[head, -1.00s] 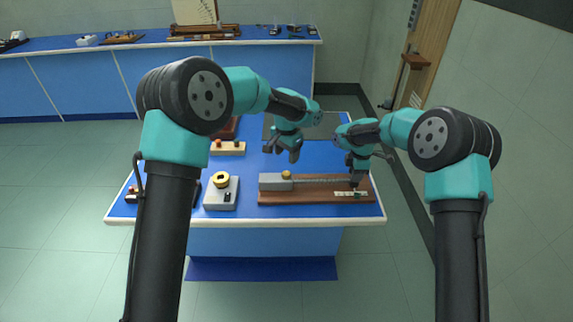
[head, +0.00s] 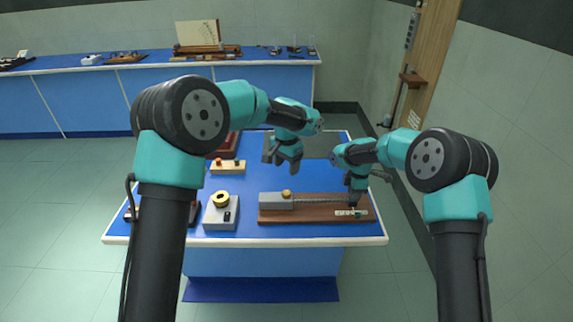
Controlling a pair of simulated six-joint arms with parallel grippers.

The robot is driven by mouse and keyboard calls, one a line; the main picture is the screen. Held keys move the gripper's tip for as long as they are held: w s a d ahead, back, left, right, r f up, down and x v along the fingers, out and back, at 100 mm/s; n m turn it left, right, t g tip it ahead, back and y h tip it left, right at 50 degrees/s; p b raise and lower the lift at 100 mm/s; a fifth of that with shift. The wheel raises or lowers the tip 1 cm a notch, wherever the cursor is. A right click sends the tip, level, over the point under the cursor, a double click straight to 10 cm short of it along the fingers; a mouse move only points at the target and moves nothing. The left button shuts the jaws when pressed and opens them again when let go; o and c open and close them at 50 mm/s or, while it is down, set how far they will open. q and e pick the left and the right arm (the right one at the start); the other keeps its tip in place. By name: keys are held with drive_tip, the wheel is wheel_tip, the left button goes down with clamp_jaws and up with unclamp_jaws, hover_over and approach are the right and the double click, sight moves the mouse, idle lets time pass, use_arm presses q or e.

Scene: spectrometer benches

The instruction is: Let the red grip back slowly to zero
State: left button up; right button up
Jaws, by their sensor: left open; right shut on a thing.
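A thin grey spring-like rod (head: 325,200) runs from the block to the right. My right gripper (head: 353,204) is down at the rod's right end, shut, just above a pale scale strip (head: 350,213). The red grip is hidden by its fingers, and its colour cannot be made out. My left gripper (head: 281,162) is open and empty, above the bench behind the block.
Left of the board stands a grey box (head: 221,217) with a yellow dial. A wooden block with coloured knobs (head: 228,167) lies behind it. A second bench (head: 110,68) with instruments runs along the back wall.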

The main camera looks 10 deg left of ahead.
drive_tip(key=shift+s+a, duration=0.1)
drive_tip(key=shift+a, duration=0.1)
drive_tip(key=shift+s+a, duration=0.1)
drive_tip(key=shift+a, duration=0.6)
drive_tip(key=shift+s+a, duration=0.15)
drive_tip(key=shift+a, duration=0.85)
drive_tip(key=shift+s+a, duration=0.2)
drive_tip(key=shift+a, duration=0.5)
drive_tip(key=o, duration=1.1)
drive_tip(key=shift+o, duration=0.2)
drive_tip(key=shift+r, duration=0.15)
